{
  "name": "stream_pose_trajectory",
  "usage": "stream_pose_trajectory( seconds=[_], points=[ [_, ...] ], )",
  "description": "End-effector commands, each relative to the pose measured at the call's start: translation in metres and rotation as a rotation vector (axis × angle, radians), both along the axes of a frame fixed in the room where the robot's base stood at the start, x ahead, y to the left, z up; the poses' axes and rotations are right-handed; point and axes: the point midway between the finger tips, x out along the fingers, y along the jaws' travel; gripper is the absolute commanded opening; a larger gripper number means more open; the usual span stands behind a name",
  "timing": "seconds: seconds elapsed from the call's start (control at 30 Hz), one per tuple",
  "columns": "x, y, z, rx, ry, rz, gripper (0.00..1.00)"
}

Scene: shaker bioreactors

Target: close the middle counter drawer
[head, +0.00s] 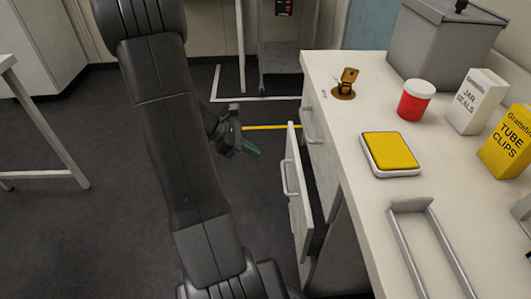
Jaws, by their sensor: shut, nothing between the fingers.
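The open counter drawer (298,192) sticks out to the left from the white counter (345,190), its pale front with a bar handle facing left. Its inside shows as a dark gap behind the front. I take it for the middle drawer, but the lower part of the counter is hidden. My gripper (250,149) is shut and empty, with greenish fingertips. In the picture it is left of the drawer front and apart from it, over the dark floor. My arm fills the left centre.
Another handled front (313,128) sits flush behind the open drawer. On the counter are a yellow-topped device (390,152), a red jar (415,100), a jar seals box (476,103), a tube clips box (506,143) and a grey bin (440,45). The floor left of the drawer is clear.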

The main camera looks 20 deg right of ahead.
Motion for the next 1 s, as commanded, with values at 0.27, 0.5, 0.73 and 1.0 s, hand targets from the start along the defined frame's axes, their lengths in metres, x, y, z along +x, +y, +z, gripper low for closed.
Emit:
stream_pose_trajectory(
  seconds=[0.27, 0.5, 0.73, 1.0],
  points=[
    [-0.011, -0.043, -0.044, 0.001, 0.003, -0.004, 0.00],
    [-0.019, -0.078, -0.059, 0.001, -0.002, -0.004, 0.00],
    [-0.023, -0.096, -0.058, 0.002, 0.000, 0.000, 0.00],
    [-0.024, -0.100, -0.057, 0.001, 0.000, 0.001, 0.00]
  ],
)
